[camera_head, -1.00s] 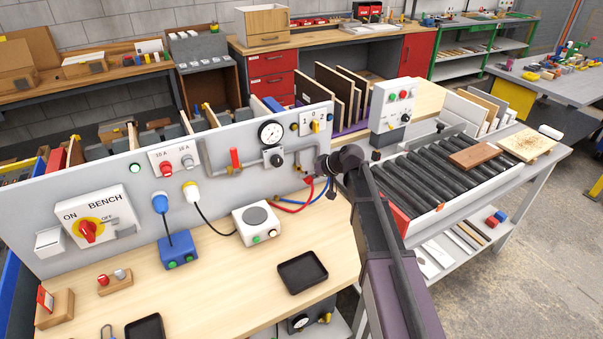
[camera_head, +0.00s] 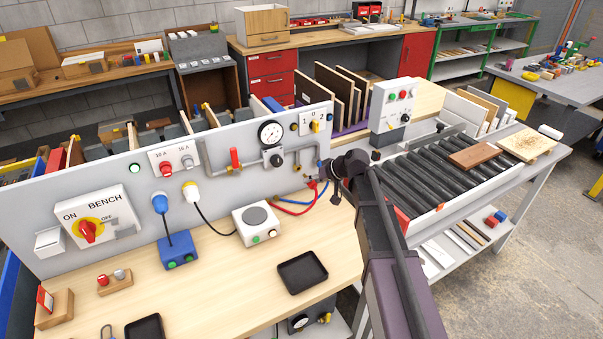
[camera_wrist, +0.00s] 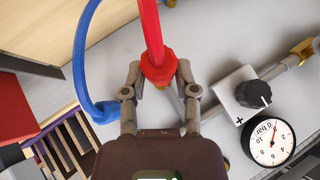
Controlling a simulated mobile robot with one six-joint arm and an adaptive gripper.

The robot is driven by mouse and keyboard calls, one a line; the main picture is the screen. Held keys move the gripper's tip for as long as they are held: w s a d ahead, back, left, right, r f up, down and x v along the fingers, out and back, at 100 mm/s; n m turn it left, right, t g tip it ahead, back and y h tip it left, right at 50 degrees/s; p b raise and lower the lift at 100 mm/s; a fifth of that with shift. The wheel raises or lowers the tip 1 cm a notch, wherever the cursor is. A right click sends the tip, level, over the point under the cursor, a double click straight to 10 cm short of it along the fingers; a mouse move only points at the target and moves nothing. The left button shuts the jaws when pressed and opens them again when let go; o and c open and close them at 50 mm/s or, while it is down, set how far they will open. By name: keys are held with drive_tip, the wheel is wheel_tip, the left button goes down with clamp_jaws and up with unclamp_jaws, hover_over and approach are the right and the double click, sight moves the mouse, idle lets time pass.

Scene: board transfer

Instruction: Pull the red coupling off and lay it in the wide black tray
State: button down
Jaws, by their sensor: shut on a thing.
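The red coupling (camera_wrist: 158,68) sits at the end of a red hose (camera_wrist: 150,25) in the wrist view. My gripper (camera_wrist: 159,76) is shut on it, one finger on each side. In the head view my gripper (camera_head: 324,172) is in front of the panel's right end, largely hiding the coupling. I cannot tell whether the coupling still touches its fitting. A black tray (camera_head: 322,277), broad and empty, lies on the bench below. A second black tray (camera_head: 145,328) is cut off by the bottom edge.
A blue hose (camera_wrist: 80,60) loops beside the red one. A pressure gauge (camera_wrist: 270,142) and black knob (camera_wrist: 252,93) are close by on the panel. A white box with a round grey top (camera_head: 256,224) stands left of the broad tray. Bare bench lies around that tray.

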drive_tip(key=shift+s+d, duration=0.6)
drive_tip(key=shift+s, duration=0.3)
idle(0.4)
